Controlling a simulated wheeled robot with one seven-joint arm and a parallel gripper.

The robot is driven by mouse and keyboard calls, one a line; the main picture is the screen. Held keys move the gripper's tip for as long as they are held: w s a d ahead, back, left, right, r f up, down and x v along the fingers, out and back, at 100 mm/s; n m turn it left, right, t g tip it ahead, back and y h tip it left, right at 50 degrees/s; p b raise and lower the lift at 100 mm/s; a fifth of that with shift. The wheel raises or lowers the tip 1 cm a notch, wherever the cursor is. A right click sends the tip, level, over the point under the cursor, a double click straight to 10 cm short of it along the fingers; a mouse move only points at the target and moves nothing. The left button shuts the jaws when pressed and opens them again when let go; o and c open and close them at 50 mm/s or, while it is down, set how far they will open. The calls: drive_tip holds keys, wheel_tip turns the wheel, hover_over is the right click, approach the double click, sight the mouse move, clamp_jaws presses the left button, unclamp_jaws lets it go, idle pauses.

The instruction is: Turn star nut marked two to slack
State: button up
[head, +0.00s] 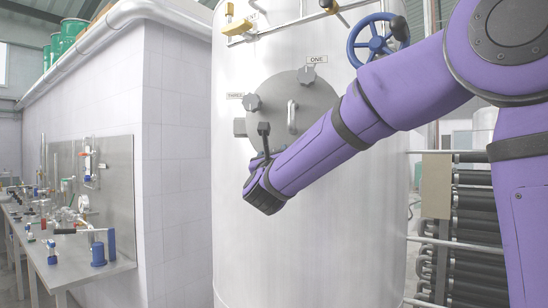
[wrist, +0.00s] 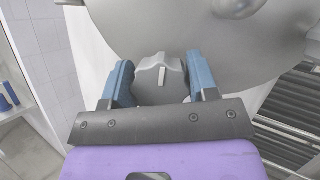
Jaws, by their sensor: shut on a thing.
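A round grey hatch (head: 322,108) is on the front of the large pale tank. On its rim are a star nut labelled ONE (head: 307,74) at the top and one labelled THREE (head: 251,102) at the left. My gripper (head: 258,160) is at the hatch's lower left rim. The wrist view shows its blue fingers (wrist: 160,68) on both sides of a grey star nut (wrist: 149,77), shut on it. A pale pointer bar on this nut stands nearly upright in that view. Its label is not visible, so I cannot read its number.
A pale bar handle (head: 292,117) stands out from the hatch. A blue handwheel (head: 374,40) is above my arm. A grey bench (head: 85,262) with glassware is at the left. Dark pipes (head: 472,225) are at the right. The tank front below my gripper is clear.

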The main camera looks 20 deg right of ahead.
drive_tip(key=shift+f, duration=0.1)
drive_tip(key=o, duration=0.9)
drive_tip(key=shift+s, duration=0.1)
drive_tip(key=v, duration=1)
drive_tip(key=shift+s+a+f, duration=0.1)
drive_tip(key=shift+s+a, duration=0.05)
drive_tip(key=shift+s, duration=0.1)
